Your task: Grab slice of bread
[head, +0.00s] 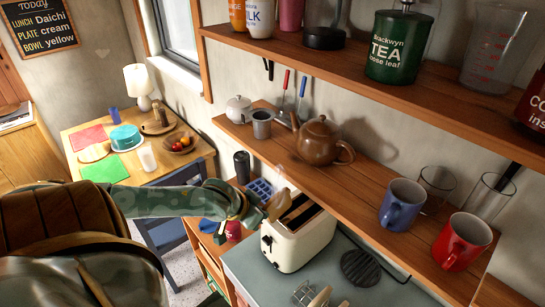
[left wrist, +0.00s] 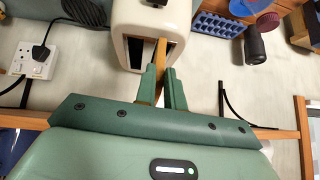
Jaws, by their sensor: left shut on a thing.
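A slice of bread (head: 278,205) shows as a narrow brown piece at the tip of my left gripper (head: 262,212) in the head view. In the left wrist view the slice (left wrist: 160,54) is seen edge-on between the two green fingers of my left gripper (left wrist: 164,86), which is shut on it. The cream toaster (head: 295,243) stands right by the gripper, with two dark slots on top. It also shows in the left wrist view (left wrist: 122,25). The slice overlaps one slot there; I cannot tell whether its far end is still inside. My right gripper is not in view.
A wooden shelf (head: 290,158) with a brown teapot (head: 318,143), a blue mug (head: 401,204) and a red mug (head: 461,241) runs close above the toaster. A blue ice tray (head: 260,188) and a dark grinder (head: 242,167) stand behind. A dining table (head: 78,143) is farther back.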

